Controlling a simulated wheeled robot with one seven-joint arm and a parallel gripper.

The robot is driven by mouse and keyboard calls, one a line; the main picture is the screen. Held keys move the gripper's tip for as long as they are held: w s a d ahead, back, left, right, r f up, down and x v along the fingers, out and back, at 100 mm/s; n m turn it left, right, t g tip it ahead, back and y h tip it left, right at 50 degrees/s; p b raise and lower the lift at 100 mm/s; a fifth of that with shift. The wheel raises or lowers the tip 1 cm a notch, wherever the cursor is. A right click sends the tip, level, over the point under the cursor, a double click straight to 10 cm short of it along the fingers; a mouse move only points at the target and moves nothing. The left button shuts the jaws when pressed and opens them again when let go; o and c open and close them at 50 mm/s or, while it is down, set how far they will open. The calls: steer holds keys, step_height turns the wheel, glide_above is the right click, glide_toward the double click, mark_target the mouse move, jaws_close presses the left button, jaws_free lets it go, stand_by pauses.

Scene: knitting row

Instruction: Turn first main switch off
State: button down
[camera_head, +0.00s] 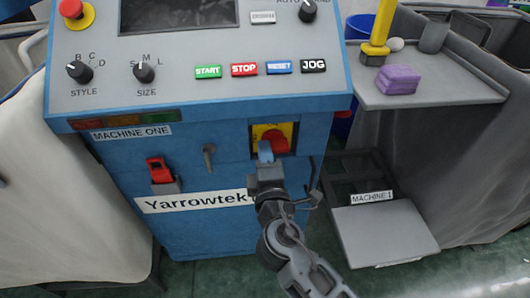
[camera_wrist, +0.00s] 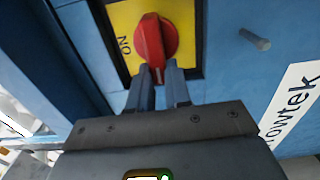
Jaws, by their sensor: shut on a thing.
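The main switch is a red rotary knob (camera_head: 277,141) on a yellow plate (camera_head: 259,131), on the blue front of the machine marked MACHINE ONE. In the wrist view the knob (camera_wrist: 152,38) stands lengthwise up the picture, and the yellow plate (camera_wrist: 122,20) shows an ON mark left of it. My gripper (camera_head: 266,152) reaches the switch from below. In the wrist view my gripper (camera_wrist: 160,77) is shut on the near end of the knob, one finger on each side. The gripper hides the lower part of the plate, so no OFF mark shows.
A red-handled switch (camera_head: 157,170) and a grey peg (camera_head: 209,155) are on the panel left of my gripper. The control console (camera_head: 180,100) overhangs above. A grey shelf (camera_head: 440,90) with a purple block (camera_head: 398,79) and a lower platform (camera_head: 385,232) stand at right.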

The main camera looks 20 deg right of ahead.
stand_by(0.3)
steer(key=c, duration=1.1)
jaws_free()
steer(key=shift+o, duration=0.2)
steer(key=v, duration=0.7)
steer(key=shift+s+a+b, duration=0.15)
steer(key=shift+s+b, duration=0.15)
steer(key=shift+s, duration=0.05)
